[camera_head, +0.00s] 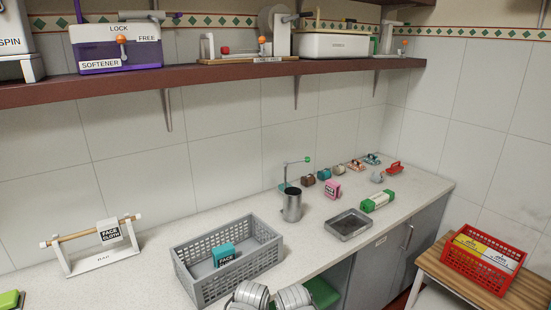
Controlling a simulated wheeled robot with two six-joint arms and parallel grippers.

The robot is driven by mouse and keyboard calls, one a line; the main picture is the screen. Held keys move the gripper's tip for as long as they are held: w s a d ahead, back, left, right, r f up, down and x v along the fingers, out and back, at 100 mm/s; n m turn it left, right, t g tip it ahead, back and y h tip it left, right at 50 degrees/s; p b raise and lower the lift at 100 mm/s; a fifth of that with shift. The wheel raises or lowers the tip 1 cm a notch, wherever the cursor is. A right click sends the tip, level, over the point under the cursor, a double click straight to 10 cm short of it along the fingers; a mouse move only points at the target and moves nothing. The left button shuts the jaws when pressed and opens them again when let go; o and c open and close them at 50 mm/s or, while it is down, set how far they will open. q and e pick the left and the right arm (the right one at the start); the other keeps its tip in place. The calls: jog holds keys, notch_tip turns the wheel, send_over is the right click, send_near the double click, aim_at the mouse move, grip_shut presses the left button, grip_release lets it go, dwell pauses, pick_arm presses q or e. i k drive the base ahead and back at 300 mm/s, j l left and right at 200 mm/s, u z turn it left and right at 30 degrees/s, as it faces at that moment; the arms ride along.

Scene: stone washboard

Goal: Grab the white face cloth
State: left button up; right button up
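A white face cloth (110,232) with a dark "FACE CLOTH" label hangs over the wooden bar of a small white rack (98,261) at the left of the counter. A teal face cloth (223,253) with a similar label sits inside a grey perforated basket (185,268), right of the rack. Parts of my own arms show at the bottom edge in front of the basket. Neither gripper's fingers are visible, and nothing touches the white cloth.
A metal cup (291,205), a grey tray (348,225), a pink block (332,189) and a green-white packet (378,201) stand on the counter. A brown shelf (215,75) overhangs the back. A red basket (484,254) sits on a stool. Counter space between rack and grey basket is clear.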

aim_at(109, 230)
jog(key=u, duration=1.25)
jog(key=z, duration=0.35)
jog(key=j+z, duration=0.25)
jog(key=z, duration=0.2)
jog(key=j+z, duration=0.25)
jog(key=z, duration=0.2)
jog(key=j+z, duration=0.25)
jog(key=z, duration=0.2)
jog(key=k+j+z, duration=0.1)
jog(key=j, duration=0.25)
jog(key=k+j+z, duration=0.1)
jog(key=j, duration=0.3)
jog(key=k+j+z, duration=0.1)
jog(key=j, duration=0.25)
jog(key=k+j+z, duration=0.1)
jog(key=k+j, duration=0.15)
jog(key=k+j+z, duration=0.1)
jog(key=j, duration=0.3)
jog(key=i+l, duration=0.15)
